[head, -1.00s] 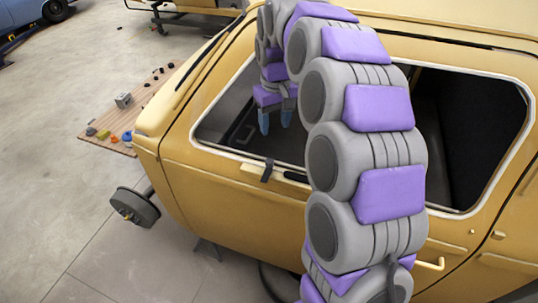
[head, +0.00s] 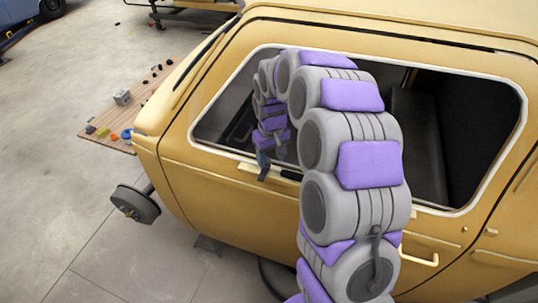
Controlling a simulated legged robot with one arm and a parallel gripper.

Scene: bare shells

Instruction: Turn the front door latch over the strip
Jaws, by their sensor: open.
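A small dark grey tab, seemingly the latch (head: 263,174), stands at the lower edge of the yellow shell's front window opening. It crosses a short pale yellow strip (head: 246,167) on the sill. A small black piece (head: 291,174) lies at the strip's right end. My gripper (head: 271,157) has blue-grey fingertips and is open. It hangs just above the tab in this view, with its left finger nearly in line with the tab's top. I cannot tell whether they touch.
The yellow shell (head: 220,215) fills the middle and right, with its window opening behind my arm. A pale handle (head: 420,258) juts out on the right. A wheel hub (head: 135,203) sticks out at left. A wooden board (head: 120,112) with small parts lies behind.

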